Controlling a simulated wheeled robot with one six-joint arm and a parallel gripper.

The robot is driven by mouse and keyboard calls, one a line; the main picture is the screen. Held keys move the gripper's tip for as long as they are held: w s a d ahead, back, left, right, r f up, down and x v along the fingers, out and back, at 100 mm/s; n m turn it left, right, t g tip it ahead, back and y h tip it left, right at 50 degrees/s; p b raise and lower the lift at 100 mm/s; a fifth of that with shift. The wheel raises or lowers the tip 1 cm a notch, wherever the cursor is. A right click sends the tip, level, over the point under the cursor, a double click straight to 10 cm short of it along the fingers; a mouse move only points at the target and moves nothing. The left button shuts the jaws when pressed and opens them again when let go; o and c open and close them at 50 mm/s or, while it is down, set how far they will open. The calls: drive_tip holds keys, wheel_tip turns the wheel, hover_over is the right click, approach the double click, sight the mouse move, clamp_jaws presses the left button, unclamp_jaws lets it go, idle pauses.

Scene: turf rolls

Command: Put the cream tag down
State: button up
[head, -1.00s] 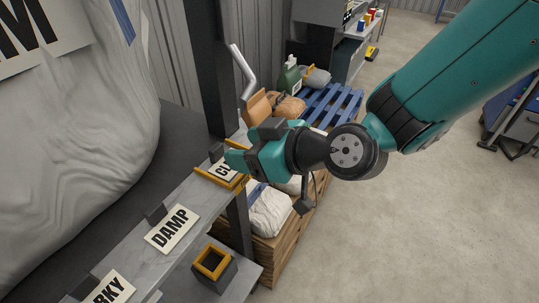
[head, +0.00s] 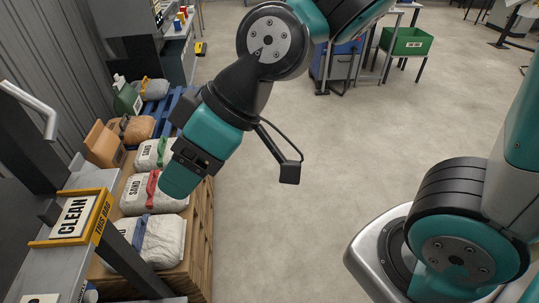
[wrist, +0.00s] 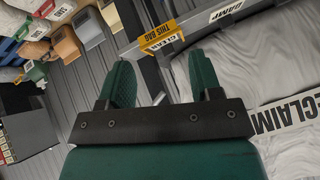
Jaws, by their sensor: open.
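The cream tag reading CLEAN (head: 75,217) lies flat in the yellow holder marked THIS BAG (head: 103,216), on the grey ledge at the left of the head view. My gripper (head: 178,182) is up and to the right of it, apart from it. In the wrist view the two green fingers (wrist: 162,78) stand wide apart with nothing between them. The CLEAN tag (wrist: 161,44) and the yellow holder (wrist: 160,32) show beyond the fingertips there. A second cream tag, reading DAMP (wrist: 227,10), lies along the same ledge.
A dark post stands beside the holder. A large pale bag (wrist: 290,75) with lettering is at the right of the wrist view. Open concrete floor (head: 290,230) lies to the right.

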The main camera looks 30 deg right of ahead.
drive_tip(key=s+d+r+m+g+h, duration=0.1)
drive_tip(key=s+d+m+h, duration=0.2)
drive_tip(key=d, duration=0.6)
drive_tip(key=s, duration=0.2)
drive_tip(key=shift+s+m+g+h, duration=0.3)
drive_tip(key=shift+m+g+h, duration=0.1)
drive_tip(key=shift+d+r, duration=0.1)
